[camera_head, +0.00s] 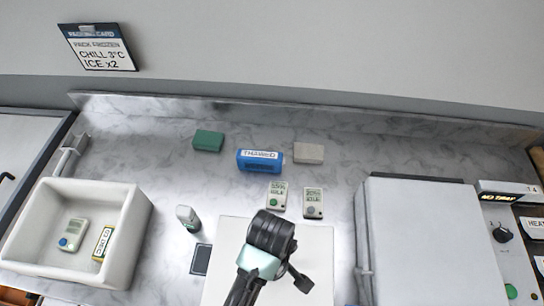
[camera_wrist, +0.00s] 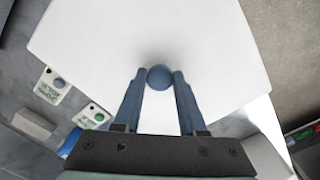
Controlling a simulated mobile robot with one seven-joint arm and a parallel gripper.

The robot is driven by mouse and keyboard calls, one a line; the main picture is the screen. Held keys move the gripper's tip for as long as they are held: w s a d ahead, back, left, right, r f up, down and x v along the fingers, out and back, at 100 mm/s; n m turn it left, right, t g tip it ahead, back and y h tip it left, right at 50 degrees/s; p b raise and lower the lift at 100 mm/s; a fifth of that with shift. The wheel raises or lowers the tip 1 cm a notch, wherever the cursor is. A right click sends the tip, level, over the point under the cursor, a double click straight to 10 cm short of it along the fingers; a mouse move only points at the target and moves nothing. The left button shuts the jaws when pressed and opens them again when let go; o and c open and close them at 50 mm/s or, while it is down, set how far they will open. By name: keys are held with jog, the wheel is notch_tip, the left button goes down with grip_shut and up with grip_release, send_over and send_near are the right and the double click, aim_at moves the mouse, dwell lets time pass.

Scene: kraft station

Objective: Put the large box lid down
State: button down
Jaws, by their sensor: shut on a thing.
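The large white lid (camera_head: 222,272) shows as a pale flat panel at the bottom middle of the head view, partly covered by my arm. In the wrist view the lid (camera_wrist: 100,40) fills most of the picture. Its round blue knob (camera_wrist: 159,77) sits between the two fingers of my gripper (camera_wrist: 160,80), which is shut on it. In the head view the fingertips are hidden behind the wrist. I cannot tell whether the lid hangs above the counter or touches something below.
An open white box (camera_head: 125,235) at left holds a small device and a yellow-edged pack. A blue "THAWED" pack (camera_head: 260,160), green block (camera_head: 208,141), grey block (camera_head: 309,153) and two loggers (camera_head: 277,195) lie behind the lid. A large pale flat-topped unit (camera_head: 430,240) stands at right.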

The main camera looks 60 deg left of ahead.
jog(key=shift+w+a+p, duration=0.3)
jog(key=shift+w+a, duration=0.4)
jog(key=shift+a, duration=0.05)
jog(key=shift+s+f+p, duration=0.1)
jog(key=shift+f+p, duration=0.25)
jog(key=shift+f, duration=1.45)
jog(key=shift+c, duration=2.4)
grip_release()
jog(key=shift+f, duration=0.1)
jog(key=shift+d, duration=0.1)
notch_tip(320, 180, up, 12)
jog(key=shift+p, duration=0.4)
